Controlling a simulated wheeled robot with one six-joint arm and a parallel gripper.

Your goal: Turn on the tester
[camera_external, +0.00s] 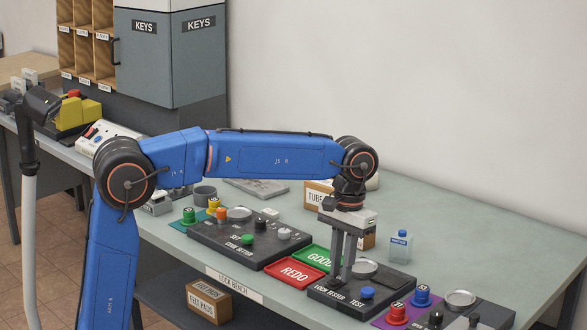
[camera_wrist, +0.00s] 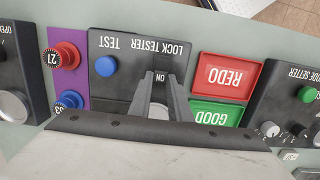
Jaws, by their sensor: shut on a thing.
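The lock tester (camera_external: 318,290) is a dark box on the bench, lettered LOCK TESTER and TEST, with a blue button (camera_external: 367,293) and a round silver disc (camera_external: 364,267). In the wrist view the tester (camera_wrist: 121,82) appears upside down, with its blue button (camera_wrist: 106,66) left of my fingers. My gripper (camera_external: 341,281) points down onto the tester's top. In the wrist view its fingertips (camera_wrist: 161,76) are close together at the ON marking. It is shut on a small part there, apparently the tester's switch. The fingers hide that part, so its position cannot be told.
The red REDO tray (camera_external: 295,273) and green GOOD tray (camera_external: 318,258) lie beside the tester. A purple mat with a red plug (camera_external: 397,313) and blue plug (camera_external: 421,295) lies on the other side. A code setter (camera_external: 250,239) and a small bottle (camera_external: 399,246) stand nearby.

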